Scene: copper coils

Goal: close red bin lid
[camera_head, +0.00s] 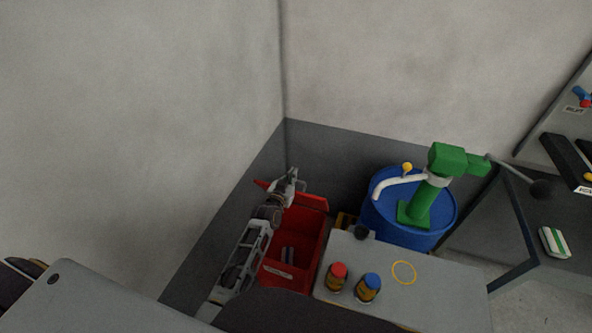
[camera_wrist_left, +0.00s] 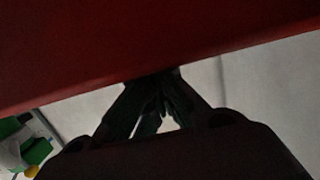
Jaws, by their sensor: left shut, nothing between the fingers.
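The red bin (camera_head: 312,240) stands in the corner left of the grey table, its top open, with a few small things inside. A red piece (camera_head: 262,185), which looks like part of its lid, shows beside my left gripper (camera_head: 291,177); my arm hides much of that area. The gripper is shut and empty at the bin's far left. In the left wrist view a dark red panel (camera_wrist_left: 130,45), likely the lid, fills the top. The shut fingertips (camera_wrist_left: 163,82) reach its lower edge; I cannot tell whether they touch. My right gripper is out of view.
A grey table (camera_head: 440,285) holds a red-capped jar (camera_head: 336,277), a blue-capped jar (camera_head: 368,288) and a yellow ring (camera_head: 404,272). A blue drum (camera_head: 443,226) with a green pump (camera_head: 424,200) stands behind it. Walls close off the left and back.

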